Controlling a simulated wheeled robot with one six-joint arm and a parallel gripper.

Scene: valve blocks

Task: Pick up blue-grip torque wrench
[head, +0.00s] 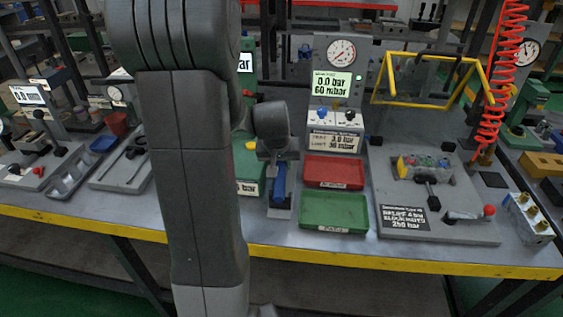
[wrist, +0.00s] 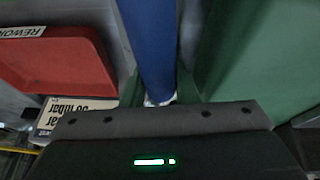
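The blue-grip torque wrench (head: 279,183) stands upright near a grey stand on the bench, its blue grip showing below my gripper (head: 279,155) in the head view. In the wrist view the blue grip (wrist: 150,45) runs down between my two fingers (wrist: 160,88), with a finger close on each side. The fingertips are dark and small, so I cannot tell whether they press on the grip or stand slightly apart from it. The wrench's other end is hidden by my gripper and wrist.
A red tray (head: 334,171) and a green tray (head: 333,211) lie right of the wrench. A gauge panel (head: 339,85) rises behind. A valve fixture plate (head: 435,225) is farther right. The bench has a yellow front edge (head: 400,263).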

